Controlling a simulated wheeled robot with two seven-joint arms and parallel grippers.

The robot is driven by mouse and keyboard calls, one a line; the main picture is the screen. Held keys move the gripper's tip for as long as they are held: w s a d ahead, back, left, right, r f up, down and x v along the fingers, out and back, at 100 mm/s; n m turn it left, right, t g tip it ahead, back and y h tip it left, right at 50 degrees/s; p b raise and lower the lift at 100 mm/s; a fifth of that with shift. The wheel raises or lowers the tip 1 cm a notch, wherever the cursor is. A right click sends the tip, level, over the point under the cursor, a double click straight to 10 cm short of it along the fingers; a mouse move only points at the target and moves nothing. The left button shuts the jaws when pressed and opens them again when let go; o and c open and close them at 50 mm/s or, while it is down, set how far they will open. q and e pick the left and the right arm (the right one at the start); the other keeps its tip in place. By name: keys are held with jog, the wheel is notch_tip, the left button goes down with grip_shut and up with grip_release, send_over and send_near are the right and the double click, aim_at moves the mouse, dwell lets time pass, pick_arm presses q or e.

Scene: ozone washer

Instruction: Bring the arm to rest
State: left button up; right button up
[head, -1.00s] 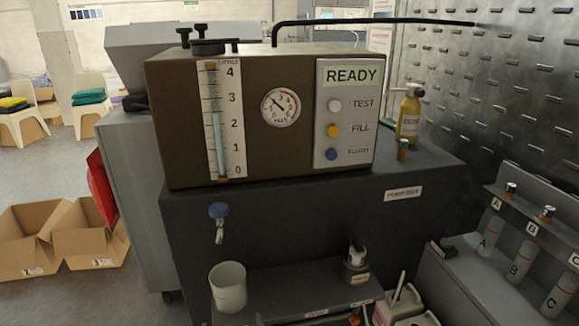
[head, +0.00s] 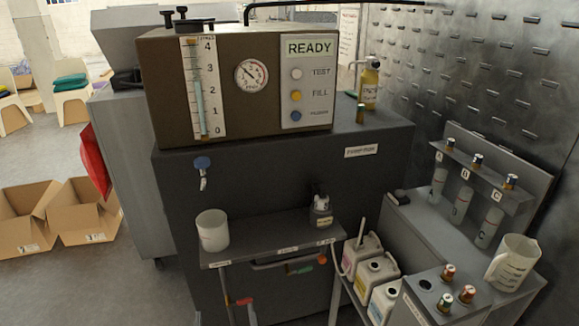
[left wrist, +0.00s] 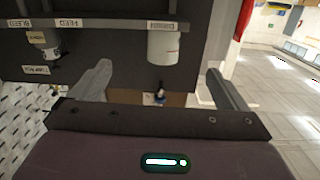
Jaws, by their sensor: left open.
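My left gripper (left wrist: 158,70) shows in the left wrist view, with its two grey fingers spread apart and nothing between them. That view looks upside down towards the shelf (left wrist: 110,14) with the white cup (left wrist: 163,46). The cup and shelf lie beyond the fingers, and I see no contact. No gripper can be made out in the head view. My right gripper is not in view.
The brown washer unit (head: 165,95) reads READY above a blue tap (head: 202,163). The cup (head: 213,231) and a small bottle (head: 321,212) stand on the shelf (head: 270,250). Jugs (head: 382,298), labelled cylinders (head: 461,204) and a pitcher (head: 513,262) are at right. Cardboard boxes (head: 85,212) lie left.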

pick_arm(q)
jog(key=s+a+f+m+g+h+p, duration=0.1)
jog(key=s+a+f+m+g+p, duration=0.2)
jog(key=f, duration=0.9)
jog(key=s+a+f+m+g+h, duration=0.15)
jog(key=s+f+g, duration=0.35)
jog(key=f, duration=0.8)
jog(key=s+a+f+g+p, duration=0.1)
jog(key=s+f, duration=0.4)
jog(key=s, duration=0.5)
jog(key=s+a+f+g+h, duration=0.1)
jog(key=s+f+g, duration=0.3)
jog(key=s, duration=0.6)
jog(key=s+a+f+g+p, duration=0.1)
jog(key=s+a+f+g, duration=0.1)
jog(key=s+f, duration=0.4)
jog(key=s, duration=0.4)
jog(key=shift+s+a+f+g+h+p, duration=0.2)
jog(key=shift+s+f+g+h+p, duration=0.05)
jog(key=shift+g+h+p, duration=0.15)
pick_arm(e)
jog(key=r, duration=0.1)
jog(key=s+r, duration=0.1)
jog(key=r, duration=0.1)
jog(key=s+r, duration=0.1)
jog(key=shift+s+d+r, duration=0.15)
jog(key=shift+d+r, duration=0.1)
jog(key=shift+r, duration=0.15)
